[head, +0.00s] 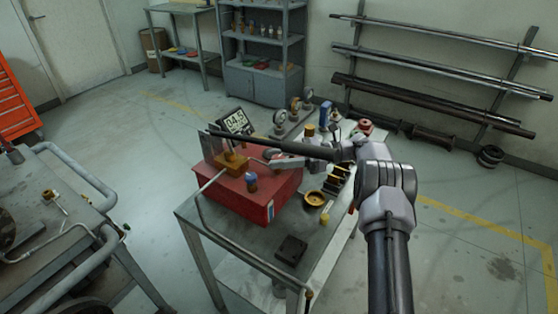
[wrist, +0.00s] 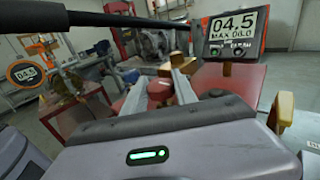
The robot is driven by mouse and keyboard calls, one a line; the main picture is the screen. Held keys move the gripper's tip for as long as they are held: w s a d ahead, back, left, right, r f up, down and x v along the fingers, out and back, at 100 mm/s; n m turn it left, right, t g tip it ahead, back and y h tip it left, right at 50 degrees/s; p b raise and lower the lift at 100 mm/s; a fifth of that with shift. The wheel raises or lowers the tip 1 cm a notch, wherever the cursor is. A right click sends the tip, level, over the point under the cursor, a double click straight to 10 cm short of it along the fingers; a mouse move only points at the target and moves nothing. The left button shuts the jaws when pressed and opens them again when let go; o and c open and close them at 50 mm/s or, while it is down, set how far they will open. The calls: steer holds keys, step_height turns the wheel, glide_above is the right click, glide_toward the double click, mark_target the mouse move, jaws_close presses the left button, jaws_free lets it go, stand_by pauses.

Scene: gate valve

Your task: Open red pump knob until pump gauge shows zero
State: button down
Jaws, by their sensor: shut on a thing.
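The red pump knob (wrist: 160,92) shows in the wrist view between the two fingers of my gripper (wrist: 158,86), which is shut on it. In the head view my gripper (head: 272,163) is at the top of the red pump box (head: 272,207), and the knob is hard to make out there. The pump gauge (head: 236,122) is a dark-framed digital display behind the box. In the wrist view the gauge (wrist: 236,27) reads 04.5.
A round orange-rimmed display (wrist: 25,73) at the wrist view's left also reads 04.5. A brass block (head: 231,163) sits on the box. A yellow ring (head: 315,198) and a black block (head: 291,249) lie on the metal table (head: 250,243). Bottles crowd the far side.

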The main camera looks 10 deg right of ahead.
steer(key=shift+a+n+g, duration=0.1)
steer(key=shift+n+g, duration=0.5)
steer(key=shift+g, duration=0.4)
steer(key=c, duration=1)
jaws_free()
steer(key=shift+a, duration=0.1)
